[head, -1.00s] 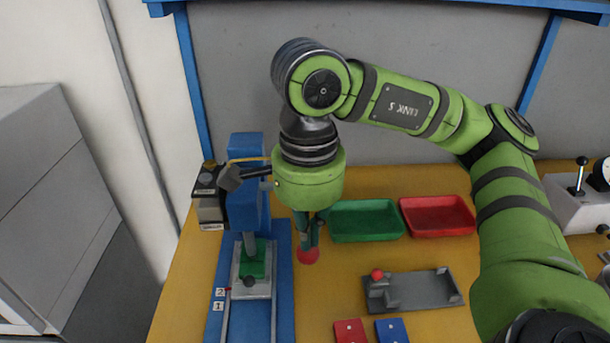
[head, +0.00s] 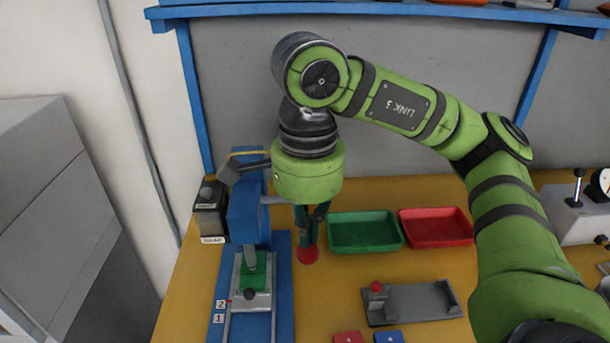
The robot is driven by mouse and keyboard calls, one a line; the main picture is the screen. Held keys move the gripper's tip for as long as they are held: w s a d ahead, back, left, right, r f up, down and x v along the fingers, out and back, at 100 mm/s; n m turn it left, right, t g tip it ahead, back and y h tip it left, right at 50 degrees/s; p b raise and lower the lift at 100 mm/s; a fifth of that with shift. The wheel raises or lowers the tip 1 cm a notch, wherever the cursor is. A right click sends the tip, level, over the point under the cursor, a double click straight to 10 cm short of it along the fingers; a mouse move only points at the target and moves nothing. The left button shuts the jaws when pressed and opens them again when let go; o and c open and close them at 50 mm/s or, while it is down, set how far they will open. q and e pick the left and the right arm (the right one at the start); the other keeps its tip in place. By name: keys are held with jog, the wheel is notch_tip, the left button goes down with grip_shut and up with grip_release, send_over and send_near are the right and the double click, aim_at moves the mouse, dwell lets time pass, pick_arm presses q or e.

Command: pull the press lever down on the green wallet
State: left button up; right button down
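The blue press (head: 247,212) stands at the left of the bench. The green wallet (head: 257,276) lies on the light plate under its ram, a dark round piece on it. A light grey rod (head: 272,200) runs from the press's right side towards my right gripper and passes out of sight behind it. The red knob (head: 307,256) of the press lever shows at my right gripper's (head: 309,246) fingertips. The fingers point down and look closed on the knob; its upper part is hidden. My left gripper is not in view.
A green tray (head: 363,246) and a red tray (head: 436,242) lie right of my gripper. A grey fixture (head: 424,303) with a red knob sits nearer. A black box (head: 210,210) stands left of the press. Bare yellow bench lies between press and fixture.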

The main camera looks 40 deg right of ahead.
jog(key=w+d+r+p, duration=0.2)
jog(key=w+r+p, duration=0.1)
jog(key=r+p, duration=0.8)
jog(key=shift+w+r, duration=0.2)
jog(key=shift+r, duration=0.25)
dwell(0.4)
